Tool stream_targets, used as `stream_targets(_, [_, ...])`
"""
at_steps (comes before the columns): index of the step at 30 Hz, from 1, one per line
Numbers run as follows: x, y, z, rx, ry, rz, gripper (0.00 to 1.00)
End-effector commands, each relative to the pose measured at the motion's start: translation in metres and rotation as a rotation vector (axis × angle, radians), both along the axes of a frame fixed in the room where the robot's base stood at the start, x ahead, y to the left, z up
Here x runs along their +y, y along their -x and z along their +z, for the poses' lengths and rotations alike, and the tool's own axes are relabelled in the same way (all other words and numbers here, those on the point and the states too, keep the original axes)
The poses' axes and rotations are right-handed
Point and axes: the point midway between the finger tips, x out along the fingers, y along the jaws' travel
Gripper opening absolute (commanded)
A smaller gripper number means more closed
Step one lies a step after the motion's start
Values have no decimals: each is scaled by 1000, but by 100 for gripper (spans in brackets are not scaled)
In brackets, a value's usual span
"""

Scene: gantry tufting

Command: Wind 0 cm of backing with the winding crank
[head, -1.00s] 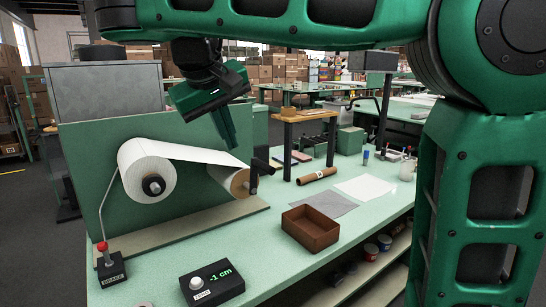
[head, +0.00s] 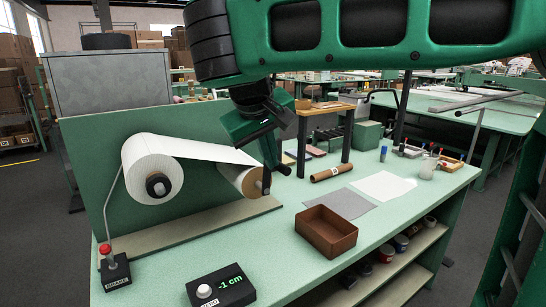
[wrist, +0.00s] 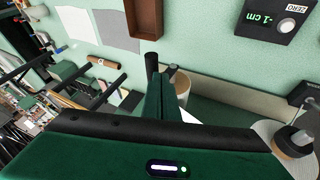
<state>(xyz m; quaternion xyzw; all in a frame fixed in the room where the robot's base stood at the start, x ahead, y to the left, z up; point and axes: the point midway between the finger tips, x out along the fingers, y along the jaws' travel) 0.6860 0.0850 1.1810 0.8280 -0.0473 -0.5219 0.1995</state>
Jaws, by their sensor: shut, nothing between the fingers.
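The winding rig has a large white backing roll (head: 143,152) at left, its sheet running to a smaller take-up roll (head: 240,178) at right. The black winding crank (head: 267,182) is at the take-up roll's front end, partly hidden by my gripper. My gripper (head: 272,163) is shut and empty, its fingers pointing down close to the crank. In the wrist view the shut fingers (wrist: 165,100) lie close to the dark crank handle (wrist: 152,62); I cannot tell whether they touch. The counter box (head: 222,289) reads -1 cm and has a white zero button (head: 204,291).
A brake lever with a red knob (head: 105,249) stands at the front left. A brown open box (head: 327,232), a grey sheet (head: 338,201), a white sheet (head: 384,185) and a cardboard tube (head: 331,172) lie to the right. A small wooden-topped stand (head: 325,107) is behind.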

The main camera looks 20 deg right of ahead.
Motion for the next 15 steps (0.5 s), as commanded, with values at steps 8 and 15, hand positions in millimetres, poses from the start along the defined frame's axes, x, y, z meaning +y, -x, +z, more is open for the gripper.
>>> stream_targets(8, [3, 0, 0, 1, 1, 4, 0])
stream_targets(15, [-10, -4, 2, -1, 2, 4, 0])
